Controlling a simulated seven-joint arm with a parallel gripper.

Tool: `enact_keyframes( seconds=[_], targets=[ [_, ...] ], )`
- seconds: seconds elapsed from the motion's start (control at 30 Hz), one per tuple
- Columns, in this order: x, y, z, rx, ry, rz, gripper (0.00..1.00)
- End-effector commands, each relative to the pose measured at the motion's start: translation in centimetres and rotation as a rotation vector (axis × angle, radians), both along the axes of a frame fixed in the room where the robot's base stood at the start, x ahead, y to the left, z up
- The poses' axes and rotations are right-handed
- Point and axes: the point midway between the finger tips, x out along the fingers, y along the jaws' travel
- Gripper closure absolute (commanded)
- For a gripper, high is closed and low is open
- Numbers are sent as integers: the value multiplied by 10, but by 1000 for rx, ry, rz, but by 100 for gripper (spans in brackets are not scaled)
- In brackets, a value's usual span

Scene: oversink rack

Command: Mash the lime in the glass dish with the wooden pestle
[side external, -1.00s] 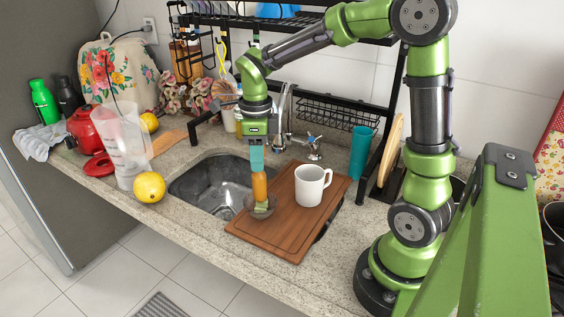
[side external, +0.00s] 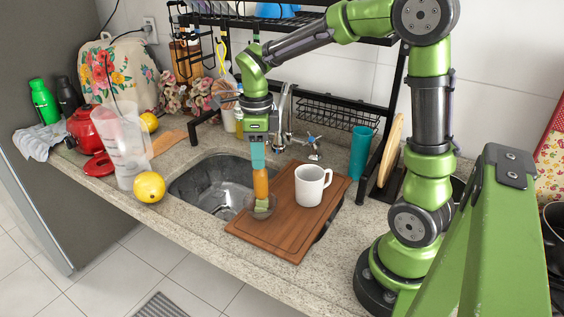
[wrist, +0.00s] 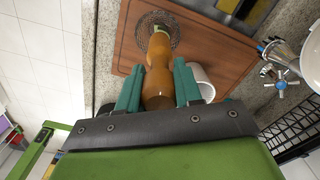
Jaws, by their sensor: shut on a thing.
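My gripper (side external: 258,158) is shut on the wooden pestle (side external: 260,183), an orange-brown turned piece held upright. In the wrist view the teal fingers (wrist: 157,88) clasp the pestle (wrist: 159,62) from both sides. The pestle's lower end is down at the small glass dish (side external: 272,211), which stands on the left part of the wooden board. Green lime (side external: 262,205) shows in the dish at the pestle's foot. In the wrist view the dish (wrist: 172,24) lies around the pestle's far end, which hides most of the lime.
A white mug (side external: 309,186) stands on the wooden board (side external: 290,240), right of the dish. The sink basin (side external: 208,190) lies to the left. A black rack (side external: 381,130) with a teal cup (side external: 360,152) stands behind. A clear pitcher (side external: 122,150) and a yellow lemon (side external: 149,187) are further left.

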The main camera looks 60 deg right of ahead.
Motion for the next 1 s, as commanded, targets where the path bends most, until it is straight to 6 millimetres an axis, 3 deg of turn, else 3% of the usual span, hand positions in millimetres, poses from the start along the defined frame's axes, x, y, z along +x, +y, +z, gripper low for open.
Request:
enact_keyframes(
  seconds=[1.0],
  targets=[
    [1,1,14,0,-6,2,100]
  ],
)
